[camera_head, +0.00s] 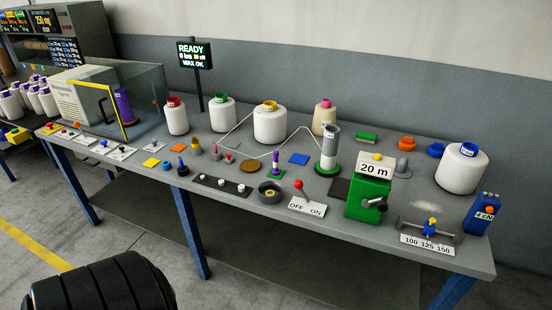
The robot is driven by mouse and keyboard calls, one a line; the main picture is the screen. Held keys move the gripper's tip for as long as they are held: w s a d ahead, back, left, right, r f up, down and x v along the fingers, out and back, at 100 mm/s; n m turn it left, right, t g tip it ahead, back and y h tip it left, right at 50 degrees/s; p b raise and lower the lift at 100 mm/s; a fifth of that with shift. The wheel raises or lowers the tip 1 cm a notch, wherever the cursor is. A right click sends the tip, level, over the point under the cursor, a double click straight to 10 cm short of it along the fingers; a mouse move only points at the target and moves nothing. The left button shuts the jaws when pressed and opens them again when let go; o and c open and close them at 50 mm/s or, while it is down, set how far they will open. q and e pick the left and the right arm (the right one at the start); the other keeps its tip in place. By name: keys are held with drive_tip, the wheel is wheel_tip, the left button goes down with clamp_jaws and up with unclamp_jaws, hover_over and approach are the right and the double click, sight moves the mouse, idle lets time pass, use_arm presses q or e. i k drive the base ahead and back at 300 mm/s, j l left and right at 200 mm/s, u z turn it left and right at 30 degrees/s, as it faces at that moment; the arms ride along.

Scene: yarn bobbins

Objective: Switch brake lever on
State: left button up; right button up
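The lever with a red ball knob (299,185) stands near the front edge of the grey table, right of the middle. Its white plate (307,206) reads OFF on the left and ON on the right. The stick leans to the left, toward OFF. Neither of my grippers is in the view, so nothing touches the lever.
A dark round cup (269,191) is close left of the lever. A green "20 m" box with a crank (369,190) is to its right. A grey tube on a green base (330,150) stands behind. The floor before the table (265,280) is clear.

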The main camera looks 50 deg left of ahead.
sight(298, 185)
drive_tip(key=u, duration=1.25)
